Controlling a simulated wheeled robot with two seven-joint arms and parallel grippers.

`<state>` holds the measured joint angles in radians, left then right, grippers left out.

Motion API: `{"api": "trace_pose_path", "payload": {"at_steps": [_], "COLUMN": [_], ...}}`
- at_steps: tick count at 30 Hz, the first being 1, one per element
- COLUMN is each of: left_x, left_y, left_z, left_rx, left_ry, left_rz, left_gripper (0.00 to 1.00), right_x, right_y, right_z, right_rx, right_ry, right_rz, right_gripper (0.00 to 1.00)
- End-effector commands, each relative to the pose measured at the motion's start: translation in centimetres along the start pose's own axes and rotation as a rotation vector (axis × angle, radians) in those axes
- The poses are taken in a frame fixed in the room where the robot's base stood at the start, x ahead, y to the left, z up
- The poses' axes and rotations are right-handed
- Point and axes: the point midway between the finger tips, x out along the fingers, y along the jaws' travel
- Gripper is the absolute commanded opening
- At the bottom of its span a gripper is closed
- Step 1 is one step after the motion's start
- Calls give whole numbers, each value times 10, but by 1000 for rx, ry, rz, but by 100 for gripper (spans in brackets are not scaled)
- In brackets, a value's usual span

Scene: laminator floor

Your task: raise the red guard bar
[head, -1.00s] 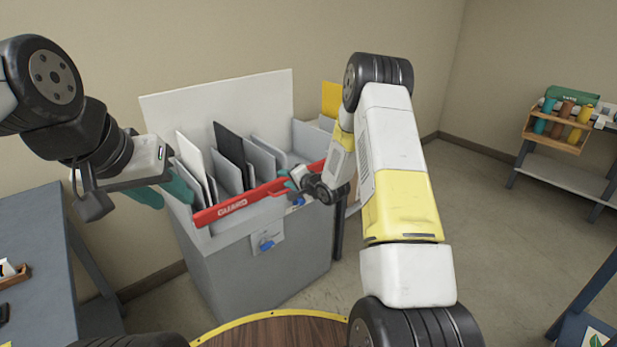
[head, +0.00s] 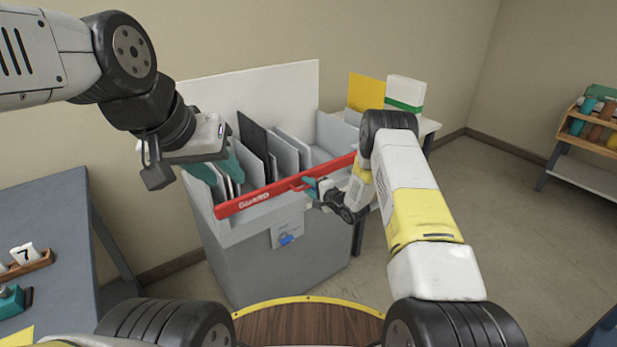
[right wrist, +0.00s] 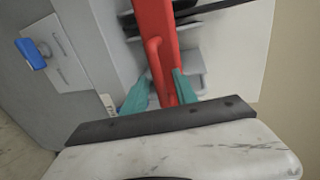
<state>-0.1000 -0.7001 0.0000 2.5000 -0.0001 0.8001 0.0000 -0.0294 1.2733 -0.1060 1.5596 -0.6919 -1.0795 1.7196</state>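The red guard bar (head: 283,187), marked GUARD, runs across the upper front of a grey cabinet (head: 271,268), with a small red handle on its front side. My right gripper (head: 312,188) is at this handle; its arm hides part of the cabinet's right side. In the right wrist view its teal fingers (right wrist: 163,80) stand apart on either side of the handle (right wrist: 154,58), with the bar (right wrist: 157,20) behind. No firm grip on it shows. My left gripper (head: 219,167) is above the cabinet's left side, its teal fingers apart and empty.
Grey and dark panels (head: 253,140) stand in the cabinet behind the bar. A blue knob (head: 287,239) is on its front. A blue-grey table (head: 50,225) is at left, a shelf with bottles (head: 590,125) at far right. Open floor lies between cabinet and shelf.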

Motion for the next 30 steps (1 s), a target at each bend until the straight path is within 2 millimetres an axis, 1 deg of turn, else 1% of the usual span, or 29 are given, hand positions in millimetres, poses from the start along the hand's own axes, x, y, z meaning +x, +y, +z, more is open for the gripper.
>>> {"api": "trace_pose_path", "payload": {"at_steps": [8,11,13,14,30], "left_x": [0,0,0,0,0], "left_y": [0,0,0,0,0], "left_z": [0,0,0,0,0], "left_rx": [0,0,0,0,0], "left_ry": [0,0,0,0,0], "left_rz": [0,0,0,0,0], "left_gripper": [36,36,36,36,36], "right_x": [2,2,2,2,2], "right_y": [0,0,0,0,0], "right_z": [0,0,0,0,0], "right_rx": [0,0,0,0,0], "right_ry": [0,0,0,1,0], "right_rz": [1,1,1,1,1], "right_gripper": [34,17,3,0,0]}}
